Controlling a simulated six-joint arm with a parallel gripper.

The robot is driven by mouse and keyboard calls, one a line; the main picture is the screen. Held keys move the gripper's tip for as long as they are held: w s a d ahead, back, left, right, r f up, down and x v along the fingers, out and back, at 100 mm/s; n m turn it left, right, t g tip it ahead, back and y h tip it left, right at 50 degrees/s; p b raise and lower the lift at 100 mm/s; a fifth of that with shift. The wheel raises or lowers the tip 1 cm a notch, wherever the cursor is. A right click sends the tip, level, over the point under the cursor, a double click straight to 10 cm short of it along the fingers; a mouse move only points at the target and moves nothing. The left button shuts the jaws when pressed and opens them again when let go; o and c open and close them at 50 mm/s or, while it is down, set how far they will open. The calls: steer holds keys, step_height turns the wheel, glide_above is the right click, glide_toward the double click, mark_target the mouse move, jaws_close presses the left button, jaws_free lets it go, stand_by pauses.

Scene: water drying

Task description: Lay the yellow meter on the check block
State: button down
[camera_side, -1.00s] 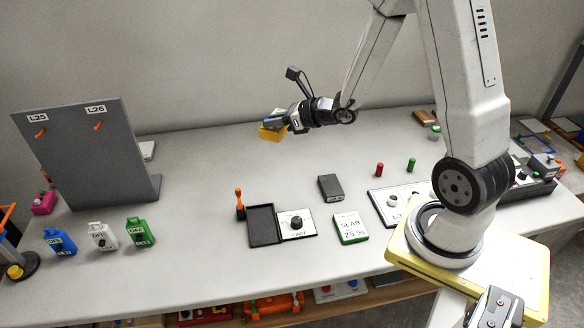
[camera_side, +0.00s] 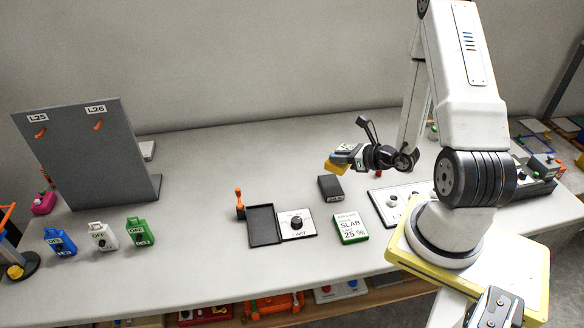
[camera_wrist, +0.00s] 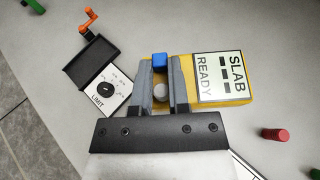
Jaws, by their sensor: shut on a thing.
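The yellow meter (camera_side: 334,168) is in my gripper (camera_side: 346,157), held in the air. In the side view it shows just above and behind a dark block (camera_side: 330,188) lying on the table, apparently the check block, with a small label on its front. In the wrist view the meter (camera_wrist: 240,108) lies between and under the shut jaws of my gripper (camera_wrist: 161,75). Its screen (camera_wrist: 220,77) reads SLAB, dashes and READY, and a blue part (camera_wrist: 160,60) shows by the fingertips. The dark block is not visible in the wrist view.
A green-edged SLAB 25 % card (camera_side: 350,228) lies in front of the dark block. Left of it are a LIMIT dial plate (camera_side: 302,233), a black tray (camera_side: 264,226) and an orange-handled lever (camera_side: 240,205). A red cylinder (camera_wrist: 275,135) stands nearby. The table's back left middle is clear.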

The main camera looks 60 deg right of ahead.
steer(key=w+d+f, duration=0.4)
steer(key=w, duration=0.4)
glide_above(310, 176)
steer(key=shift+s+a+f, duration=0.1)
steer(key=shift+s+f, duration=0.05)
steer(key=shift+f, duration=1.2)
steer(key=shift+s+a+f, duration=0.1)
steer(key=shift+f, duration=1.25)
steer(key=shift+d, duration=0.1)
steer(key=shift+w+f, duration=0.25)
steer(key=shift+f, duration=0.3)
steer(key=shift+d+f, duration=0.1)
steer(key=shift+f, duration=1.2)
steer(key=shift+f, duration=0.1)
steer(key=c, duration=0.6)
jaws_free()
